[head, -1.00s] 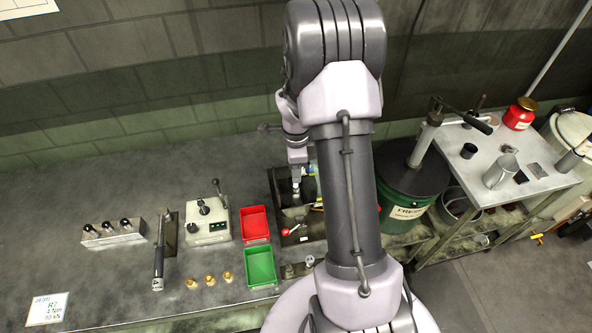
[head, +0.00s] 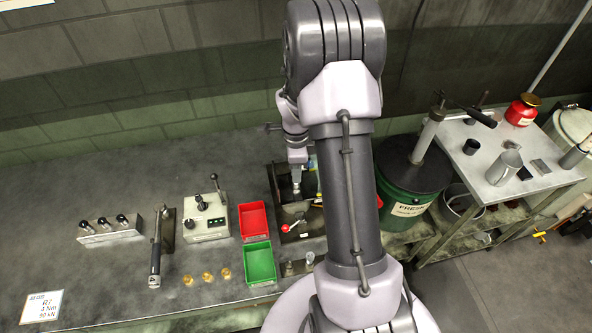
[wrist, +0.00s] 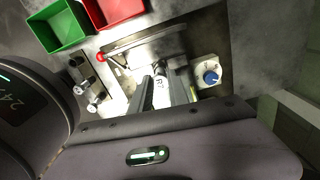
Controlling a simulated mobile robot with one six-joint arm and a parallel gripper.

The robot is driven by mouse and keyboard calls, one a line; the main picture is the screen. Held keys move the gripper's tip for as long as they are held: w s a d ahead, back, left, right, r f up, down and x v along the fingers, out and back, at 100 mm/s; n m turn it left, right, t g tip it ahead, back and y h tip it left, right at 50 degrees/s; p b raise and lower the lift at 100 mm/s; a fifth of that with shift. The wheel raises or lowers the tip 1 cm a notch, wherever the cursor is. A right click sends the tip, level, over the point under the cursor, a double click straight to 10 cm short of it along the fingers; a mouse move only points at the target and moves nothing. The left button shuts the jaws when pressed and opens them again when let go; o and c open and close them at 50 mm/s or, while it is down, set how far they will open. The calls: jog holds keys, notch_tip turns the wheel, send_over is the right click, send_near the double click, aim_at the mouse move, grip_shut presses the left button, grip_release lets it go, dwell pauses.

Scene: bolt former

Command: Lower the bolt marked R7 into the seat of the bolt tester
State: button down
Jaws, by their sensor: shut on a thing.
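My gripper (wrist: 163,85) is shut on a pale bolt marked R7 (wrist: 160,90), held between the two fingers in the wrist view. In the head view my gripper (head: 296,190) is over the dark machine bay (head: 279,188) right of the red tray, and the bolt is too small to make out.
A red-knobbed lever (head: 287,232) is at the bay's front. A blue knob (wrist: 211,77) is close beside the fingers. Brass pieces (head: 207,276) stand in front of the tester.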

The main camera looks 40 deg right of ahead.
jog(key=shift+f+b, duration=0.95)
jog(key=shift+f, duration=0.15)
jog(key=c, duration=1.2)
grip_release()
jog(key=shift+o, duration=0.2)
notch_tip(320, 180, up, 17)
jog(key=p, duration=0.3)
jog(key=shift+r, duration=0.2)
